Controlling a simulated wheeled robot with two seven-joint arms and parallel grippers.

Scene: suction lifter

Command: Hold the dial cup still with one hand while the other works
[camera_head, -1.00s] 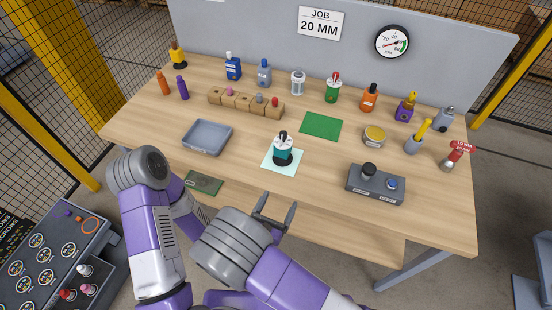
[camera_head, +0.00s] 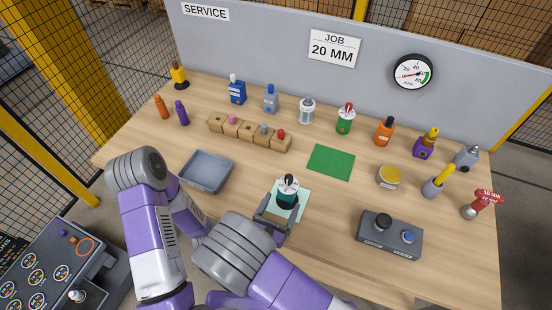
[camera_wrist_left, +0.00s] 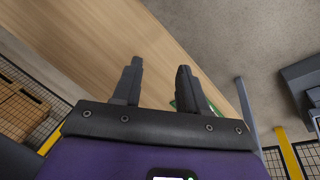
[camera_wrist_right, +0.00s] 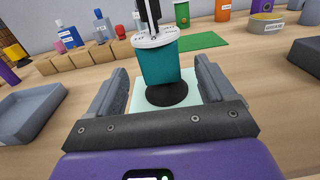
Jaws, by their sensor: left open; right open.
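The dial cup, a teal cylinder with a white dial top and black stem (camera_head: 287,190), stands upright on a pale mint mat (camera_head: 303,205) near the table's front middle. In the right wrist view the teal cup (camera_wrist_right: 160,66) rises from a black base between my fingers. My right gripper (camera_head: 275,218) is open, with one finger on either side of the cup's lower part and gaps at both sides. My left gripper (camera_wrist_left: 158,82) is open and empty, over the table's edge in the left wrist view. In the head view its fingers are hidden.
A grey tray (camera_head: 206,172) lies left of the cup, and a grey block with two knobs (camera_head: 390,235) lies right. A green mat (camera_head: 331,162), a wooden rack (camera_head: 249,133) and several bottles stand behind. A grey panel with a gauge (camera_head: 413,72) closes the back.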

